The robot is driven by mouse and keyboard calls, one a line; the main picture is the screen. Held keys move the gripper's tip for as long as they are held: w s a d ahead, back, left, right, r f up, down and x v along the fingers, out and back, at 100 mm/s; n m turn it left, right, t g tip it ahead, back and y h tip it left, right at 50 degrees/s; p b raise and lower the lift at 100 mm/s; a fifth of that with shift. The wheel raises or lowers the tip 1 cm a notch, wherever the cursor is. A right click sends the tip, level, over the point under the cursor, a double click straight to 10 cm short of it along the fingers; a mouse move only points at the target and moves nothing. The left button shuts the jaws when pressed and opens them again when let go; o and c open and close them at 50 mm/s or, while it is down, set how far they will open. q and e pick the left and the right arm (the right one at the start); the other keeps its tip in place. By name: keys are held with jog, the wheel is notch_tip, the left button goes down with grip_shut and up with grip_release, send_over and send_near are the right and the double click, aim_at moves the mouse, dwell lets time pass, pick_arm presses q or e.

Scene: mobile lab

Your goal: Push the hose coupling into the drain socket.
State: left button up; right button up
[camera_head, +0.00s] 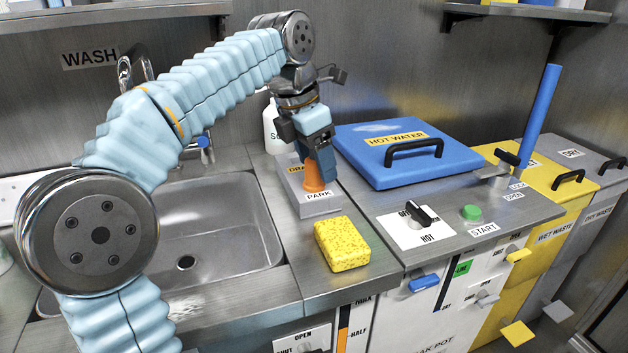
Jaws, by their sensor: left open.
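The orange hose coupling (313,178) stands on a grey block (318,208) on the counter, just behind the PARK label. The drain socket is not clearly visible; a partly covered label starting "DRA" marks the back of that block, behind my gripper. My left gripper (322,163) points down over the coupling from above, its blue fingers at the coupling's top. It is open, and I cannot tell whether the fingers touch the coupling. The coupling's upper part is hidden by the fingers. My right gripper is out of view.
A yellow sponge (341,244) lies in front of the block. The sink (213,225) is to the left and a white bottle (272,128) stands behind. The blue HOT WATER lid (408,168), a black knob (420,215) and green START button (471,212) are to the right.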

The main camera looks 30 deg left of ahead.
pick_arm(q)
jog(key=shift+w+f, duration=0.1)
jog(key=shift+f, duration=0.25)
jog(key=shift+c, duration=0.4)
jog(key=c, duration=1)
